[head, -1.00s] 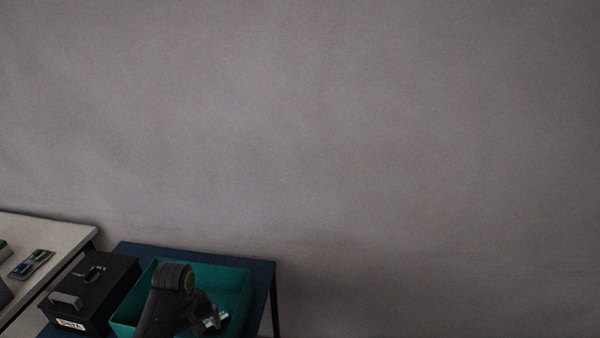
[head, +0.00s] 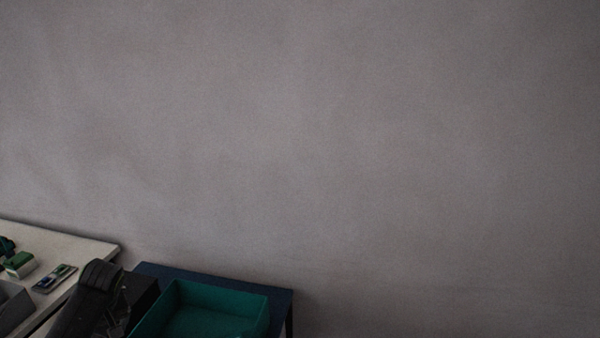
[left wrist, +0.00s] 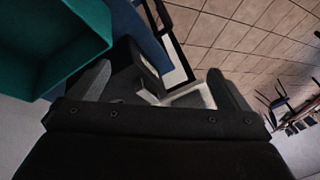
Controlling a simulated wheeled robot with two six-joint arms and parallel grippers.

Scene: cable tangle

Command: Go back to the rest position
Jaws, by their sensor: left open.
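My left arm rises at the lower left of the head view, in front of a black box (head: 144,292). Its gripper does not show there. In the left wrist view my left gripper (left wrist: 160,85) has its two fingers wide apart, with nothing held between them. The black box (left wrist: 122,68) shows beyond and between the fingers, with a pale label on its side. The teal bin (left wrist: 60,30) is to the left of the fingers. My right gripper is in neither view.
The teal bin (head: 262,312) stands on a dark blue table (head: 279,294), and the part of its inside in view looks empty. A pale table (head: 95,248) at the left holds small green and dark items. A bare grey wall (head: 350,140) fills the rest.

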